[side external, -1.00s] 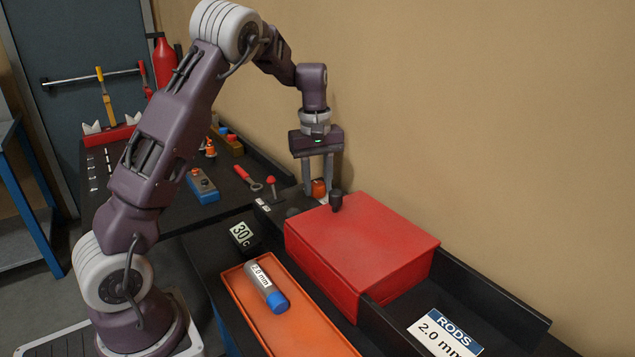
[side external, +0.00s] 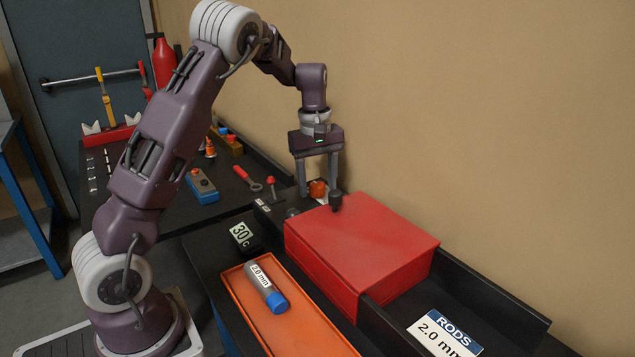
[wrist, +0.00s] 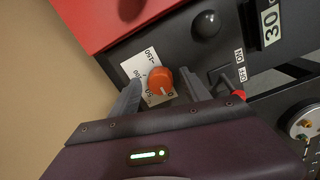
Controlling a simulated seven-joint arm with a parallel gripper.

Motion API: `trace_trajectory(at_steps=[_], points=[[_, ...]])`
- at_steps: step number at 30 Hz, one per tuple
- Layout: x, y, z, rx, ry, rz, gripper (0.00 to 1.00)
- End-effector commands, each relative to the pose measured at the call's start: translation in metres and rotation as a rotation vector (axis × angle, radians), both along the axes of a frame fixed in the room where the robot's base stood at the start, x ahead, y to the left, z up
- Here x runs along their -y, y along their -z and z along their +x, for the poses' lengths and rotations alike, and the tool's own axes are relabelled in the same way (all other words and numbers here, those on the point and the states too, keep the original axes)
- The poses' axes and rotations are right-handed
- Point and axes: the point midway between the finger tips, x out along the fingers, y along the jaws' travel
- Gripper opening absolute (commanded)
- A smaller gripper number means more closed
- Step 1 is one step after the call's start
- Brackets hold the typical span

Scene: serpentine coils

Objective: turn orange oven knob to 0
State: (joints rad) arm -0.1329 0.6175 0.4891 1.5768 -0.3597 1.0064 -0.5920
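The orange oven knob (wrist: 160,80) sits on a dark panel beside a white dial label (wrist: 139,64) with "150" and "50" printed on it. It also shows in the side view (side external: 318,188), behind the red oven lid. My gripper (wrist: 160,95) points down at the knob with its fingers apart, one on each side of it. A gap shows between the fingers and the knob in the wrist view. In the side view my gripper (side external: 319,190) is upright above the panel. Whether a finger touches the knob's far side is hidden.
A display (side external: 241,234) reads 30 C. A tube with a blue cap (side external: 266,288) lies in the orange tray (side external: 315,335). A dark round knob (wrist: 206,24) is near the orange one.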

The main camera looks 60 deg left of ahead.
Motion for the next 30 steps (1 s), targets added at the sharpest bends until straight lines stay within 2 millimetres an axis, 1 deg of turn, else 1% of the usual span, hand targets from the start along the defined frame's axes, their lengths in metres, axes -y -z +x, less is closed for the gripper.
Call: trace_trajectory(at_steps=[3,5,8,12,16,18,28,30], points=[[0.0,0.0,0.0,-0.001,0.001,0.0,0.55],[0.0,-0.004,0.0,0.0,0.001,0.0,0.55],[0.0,-0.022,0.0,0.004,0.0,0.001,0.55],[-0.001,-0.051,-0.001,0.003,0.001,0.001,0.55],[-0.001,-0.067,-0.002,0.002,0.0,0.001,0.55],[-0.001,-0.071,-0.003,0.0,0.0,0.0,0.55],[-0.001,-0.071,-0.003,-0.001,0.0,0.0,0.55],[0.002,-0.073,-0.004,0.005,0.008,-0.002,0.55]])
